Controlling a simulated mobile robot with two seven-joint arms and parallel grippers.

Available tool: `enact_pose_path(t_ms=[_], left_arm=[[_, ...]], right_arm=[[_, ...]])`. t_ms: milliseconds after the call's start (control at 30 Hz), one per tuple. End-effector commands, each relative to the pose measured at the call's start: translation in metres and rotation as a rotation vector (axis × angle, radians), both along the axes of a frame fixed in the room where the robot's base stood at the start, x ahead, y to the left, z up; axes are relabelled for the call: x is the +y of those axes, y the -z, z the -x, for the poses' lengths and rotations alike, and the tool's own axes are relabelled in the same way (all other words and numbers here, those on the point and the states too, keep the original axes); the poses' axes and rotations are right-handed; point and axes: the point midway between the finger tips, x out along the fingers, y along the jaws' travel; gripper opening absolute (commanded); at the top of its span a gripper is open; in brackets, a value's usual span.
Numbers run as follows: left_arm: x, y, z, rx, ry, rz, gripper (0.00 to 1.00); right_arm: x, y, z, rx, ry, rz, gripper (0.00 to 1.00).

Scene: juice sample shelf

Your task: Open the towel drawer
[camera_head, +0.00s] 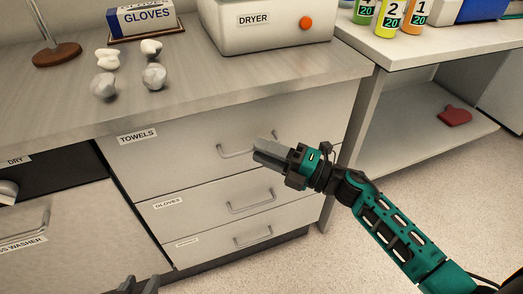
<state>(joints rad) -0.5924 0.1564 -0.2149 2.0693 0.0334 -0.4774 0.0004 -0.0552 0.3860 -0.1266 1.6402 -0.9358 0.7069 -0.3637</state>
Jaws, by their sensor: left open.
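The towel drawer (185,158), labelled TOWELS, is the top, tallest drawer under the counter. Its front looks flush with the cabinet, so it appears shut. Its metal bar handle (235,152) is partly visible. My left gripper (138,284) shows only at the bottom edge, open, low and left of the drawers, away from the handle.
Below are the gloves drawer (190,207) and a third drawer (210,238). A glass washer (70,225) is at left. The counter (215,88) holds a dryer (270,30), a gloves box (142,18) and several white lumps. An open shelf (400,140) stands right; the floor in front is clear.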

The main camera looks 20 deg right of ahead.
Motion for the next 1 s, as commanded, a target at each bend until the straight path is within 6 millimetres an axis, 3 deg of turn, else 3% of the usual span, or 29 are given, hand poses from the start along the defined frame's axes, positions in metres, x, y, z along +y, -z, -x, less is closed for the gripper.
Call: enact_pose_path(t_ms=[433, 800, 1000], left_arm=[[-0.0008, 0.0012, 0.0007, 0.003, -0.003, 0.004, 0.43], [-0.0023, 0.0009, 0.0004, 0.003, -0.007, 0.01, 0.43], [-0.0022, 0.0008, 0.0003, 0.003, -0.007, 0.01, 0.43]], right_arm=[[0.0094, -0.0019, -0.0085, 0.0, 0.0, 0.0, 0.36], [0.0091, -0.0018, -0.0083, 0.0, 0.0, 0.0, 0.01], [0.009, -0.0018, -0.0082, 0.0, 0.0, 0.0, 0.0]])
